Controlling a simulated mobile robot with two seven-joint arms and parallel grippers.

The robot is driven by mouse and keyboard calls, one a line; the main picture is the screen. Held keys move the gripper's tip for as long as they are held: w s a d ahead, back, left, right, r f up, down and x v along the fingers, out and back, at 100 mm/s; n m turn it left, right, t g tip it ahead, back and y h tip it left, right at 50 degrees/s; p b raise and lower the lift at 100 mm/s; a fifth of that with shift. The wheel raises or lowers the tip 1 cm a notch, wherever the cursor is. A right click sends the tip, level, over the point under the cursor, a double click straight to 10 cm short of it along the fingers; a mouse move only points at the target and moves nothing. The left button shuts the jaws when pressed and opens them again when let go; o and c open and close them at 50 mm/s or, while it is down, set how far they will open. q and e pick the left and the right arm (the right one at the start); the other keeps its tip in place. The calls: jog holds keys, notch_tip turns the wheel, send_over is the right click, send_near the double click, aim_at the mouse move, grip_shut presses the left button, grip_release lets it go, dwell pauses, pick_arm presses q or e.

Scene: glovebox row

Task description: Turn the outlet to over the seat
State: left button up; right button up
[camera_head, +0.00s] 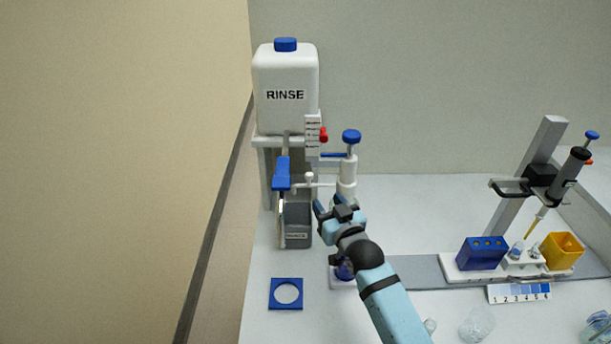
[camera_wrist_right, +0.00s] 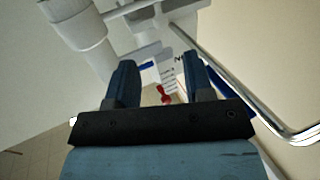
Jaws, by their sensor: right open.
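A white dispenser column (camera_head: 347,172) with a blue knob (camera_head: 351,136) stands behind my right gripper. A thin pale outlet arm (camera_head: 325,185) runs left from it, with a small white knob (camera_head: 309,177), toward the grey bin. A pale seat (camera_head: 338,282) with a dark blue round item lies below the column, mostly hidden by my arm. My right gripper (camera_head: 328,207) is open just in front of the outlet arm; its fingers also show in the right wrist view (camera_wrist_right: 160,78) with nothing clearly between them. I cannot tell whether it touches anything. My left gripper is out of view.
A RINSE tank (camera_head: 285,90) with a blue handle (camera_head: 282,173) stands left, above a grey bin (camera_head: 297,225). A bent metal tube (camera_wrist_right: 255,100) passes right of my fingers. A blue holed square (camera_head: 286,306) lies in front. A pipette stand (camera_head: 527,180) is right.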

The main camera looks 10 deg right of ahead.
aim_at(309, 180)
jog(key=w, duration=0.3)
jog(key=w+a, duration=0.1)
jog(key=w, duration=0.3)
jog(key=w+a, duration=0.1)
jog(key=w, duration=0.3)
jog(key=shift+w+a, duration=0.15)
jog(key=shift+w, duration=0.05)
jog(key=shift+c, duration=0.5)
grip_shut()
